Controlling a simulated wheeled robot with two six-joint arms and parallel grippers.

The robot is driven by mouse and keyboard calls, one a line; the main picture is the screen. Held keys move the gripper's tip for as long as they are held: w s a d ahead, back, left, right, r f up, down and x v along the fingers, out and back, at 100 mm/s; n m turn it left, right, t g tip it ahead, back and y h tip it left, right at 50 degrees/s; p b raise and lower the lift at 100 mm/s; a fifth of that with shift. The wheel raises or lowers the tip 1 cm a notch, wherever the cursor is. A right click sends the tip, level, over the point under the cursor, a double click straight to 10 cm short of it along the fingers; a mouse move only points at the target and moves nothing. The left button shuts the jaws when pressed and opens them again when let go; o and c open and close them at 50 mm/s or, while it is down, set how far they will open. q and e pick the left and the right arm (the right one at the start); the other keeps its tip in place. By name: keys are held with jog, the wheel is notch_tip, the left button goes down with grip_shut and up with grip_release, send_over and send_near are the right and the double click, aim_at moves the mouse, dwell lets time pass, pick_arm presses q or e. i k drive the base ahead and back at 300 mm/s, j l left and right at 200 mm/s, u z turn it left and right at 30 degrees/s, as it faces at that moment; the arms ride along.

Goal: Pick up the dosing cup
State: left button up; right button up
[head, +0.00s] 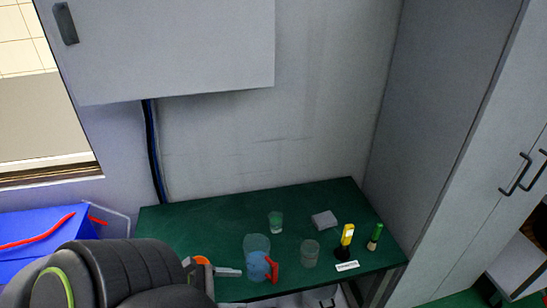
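No cup is labelled legibly, so I cannot tell for sure which one is the dosing cup. A small clear cup (276,222) with a greenish tint stands upright toward the back of the green table. A wider clear cup (310,254) stands nearer the front. A larger clear vessel (257,245) with blue in its lower part stands to their left, with a red piece at its right side. My dark arm link covers the lower left. An orange and grey part (228,272) shows beside it, perhaps my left gripper; its fingers are unclear. My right gripper is out of view.
The green table (200,230) has bare room at its back left. A grey block (324,219), a yellow-and-black item (346,242), a green item (375,236) and a white label (347,266) are at the right. A wall cabinet (170,45) hangs above.

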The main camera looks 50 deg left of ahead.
aim_at(275, 218)
jog(key=i+j, duration=0.15)
jog(key=j, duration=0.2)
jog(key=i+j, duration=0.15)
jog(key=j, duration=0.15)
jog(key=i+j, duration=0.1)
jog(key=j, duration=0.25)
jog(key=i+j, duration=0.15)
jog(key=j, duration=0.2)
